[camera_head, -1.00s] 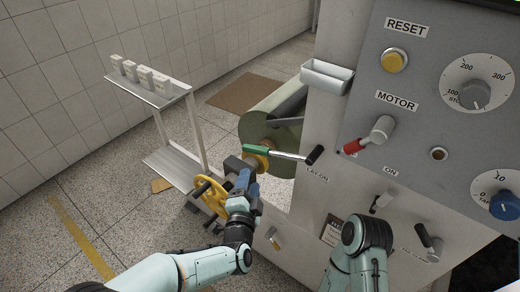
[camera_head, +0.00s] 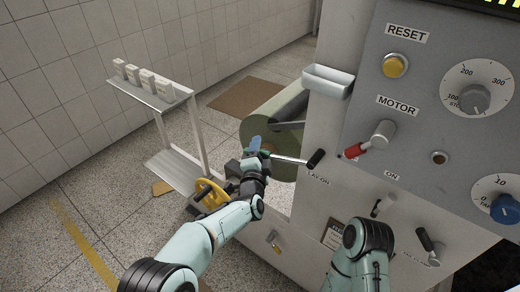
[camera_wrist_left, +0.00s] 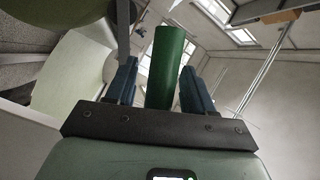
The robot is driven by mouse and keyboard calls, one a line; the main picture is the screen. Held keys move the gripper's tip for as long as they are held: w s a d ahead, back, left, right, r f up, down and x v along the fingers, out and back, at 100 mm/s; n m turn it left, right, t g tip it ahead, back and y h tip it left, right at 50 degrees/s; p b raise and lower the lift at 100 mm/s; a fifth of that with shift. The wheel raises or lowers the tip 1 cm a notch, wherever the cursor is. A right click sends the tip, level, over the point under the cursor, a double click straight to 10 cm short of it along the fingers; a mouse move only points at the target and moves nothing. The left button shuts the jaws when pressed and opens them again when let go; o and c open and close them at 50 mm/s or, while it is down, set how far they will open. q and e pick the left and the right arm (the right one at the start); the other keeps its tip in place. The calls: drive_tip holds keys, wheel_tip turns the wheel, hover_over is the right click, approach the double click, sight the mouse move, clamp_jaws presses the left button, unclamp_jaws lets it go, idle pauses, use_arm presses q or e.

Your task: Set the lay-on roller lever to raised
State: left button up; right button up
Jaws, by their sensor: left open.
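The lay-on roller lever is a silver rod (camera_head: 290,160) running left from a black pivot on the machine's front, just above the LAY-ON label (camera_head: 319,179). The rod lies close to level. Its green handle is mostly hidden by my left gripper (camera_head: 256,150) in the head view. In the left wrist view, the green handle (camera_wrist_left: 167,65) stands between the two blue fingers of my left gripper (camera_wrist_left: 160,85). The fingers are open, with a gap visible on each side of the handle. My right arm shows at the lower right, but its gripper does not.
The green roller (camera_head: 287,135) is right behind the lever. A yellow handwheel (camera_head: 209,194) sits below left of my gripper. The red MOTOR lever (camera_head: 368,142) and other small levers are to the right. A shelf stand (camera_head: 150,95) stands at the left.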

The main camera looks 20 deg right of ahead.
use_arm(q)
drive_tip(key=shift+w, duration=0.2)
drive_tip(key=shift+d, duration=0.1)
clamp_jaws()
